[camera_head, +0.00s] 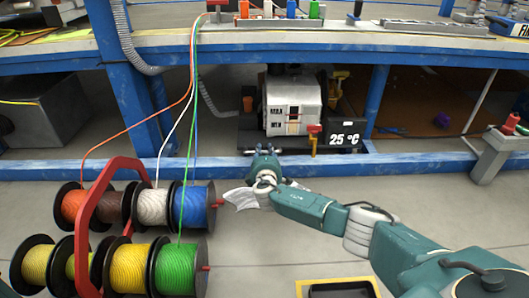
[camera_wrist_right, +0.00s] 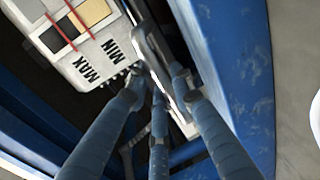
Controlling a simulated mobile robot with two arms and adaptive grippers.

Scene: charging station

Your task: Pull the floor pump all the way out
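The floor pump (camera_head: 291,106) is a boxy white-grey unit on a dark base under the blue-framed table, behind the low blue front beam. A "25 °C" display (camera_head: 344,139) is at the base's right front. In the right wrist view the pump (camera_wrist_right: 80,48) shows MIN and MAX marks. My right gripper (camera_head: 264,152) reaches in at the beam, in front of the base. Its fingers (camera_wrist_right: 160,90) are around or beside a light grey bar (camera_wrist_right: 166,72); I cannot tell whether they press on it. My left gripper is not in view.
A rack of wire spools (camera_head: 95,215) with a red handle stands at the left, its wires running up to the table. The low blue beam (camera_head: 400,166) crosses the front of the pump's bay. A grey pedestal (camera_head: 490,155) stands at right. Floor in front is partly clear.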

